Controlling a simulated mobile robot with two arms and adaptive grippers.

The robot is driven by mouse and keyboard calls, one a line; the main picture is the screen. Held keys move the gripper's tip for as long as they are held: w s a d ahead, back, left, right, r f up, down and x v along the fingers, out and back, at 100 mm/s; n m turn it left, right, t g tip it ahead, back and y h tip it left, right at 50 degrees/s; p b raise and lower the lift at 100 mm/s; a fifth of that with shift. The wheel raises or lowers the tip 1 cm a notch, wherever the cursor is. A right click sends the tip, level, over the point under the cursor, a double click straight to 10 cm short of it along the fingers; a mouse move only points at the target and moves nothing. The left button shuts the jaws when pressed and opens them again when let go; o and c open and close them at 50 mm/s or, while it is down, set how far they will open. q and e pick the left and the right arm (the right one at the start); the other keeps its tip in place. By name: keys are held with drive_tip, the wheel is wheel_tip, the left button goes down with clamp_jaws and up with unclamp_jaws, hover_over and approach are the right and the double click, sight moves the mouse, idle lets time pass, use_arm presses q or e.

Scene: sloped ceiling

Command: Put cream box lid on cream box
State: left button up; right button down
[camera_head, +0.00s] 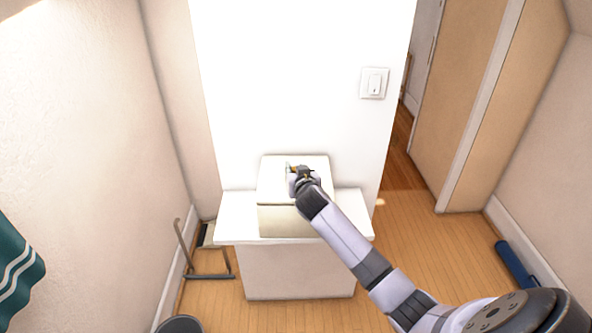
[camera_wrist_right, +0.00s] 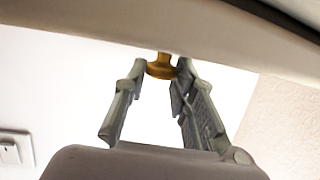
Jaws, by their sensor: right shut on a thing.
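The cream box (camera_head: 283,222) stands on the small white cabinet, its front face showing. The cream box lid (camera_head: 272,187) is over the box top, and a thin dark line runs along its front edge. I cannot tell whether it rests fully on the box. My right gripper (camera_head: 293,169) is at the middle of the lid. In the right wrist view, the fingers (camera_wrist_right: 157,80) are shut on the lid's gold knob (camera_wrist_right: 160,66), with the pale lid (camera_wrist_right: 90,22) across the top of that view. My left gripper is not in view.
The white cabinet (camera_head: 228,229) has bare top on both sides of the box and stands against a white wall with a light switch (camera_head: 373,83). A metal-framed stand (camera_head: 208,277) is at left, a blue roll (camera_head: 515,264) at right. The wooden floor between is mostly clear.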

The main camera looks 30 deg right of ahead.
drive_tip(key=shift+r, duration=0.1)
drive_tip(key=c, duration=1.3)
unclamp_jaws()
drive_tip(key=shift+o, duration=0.3)
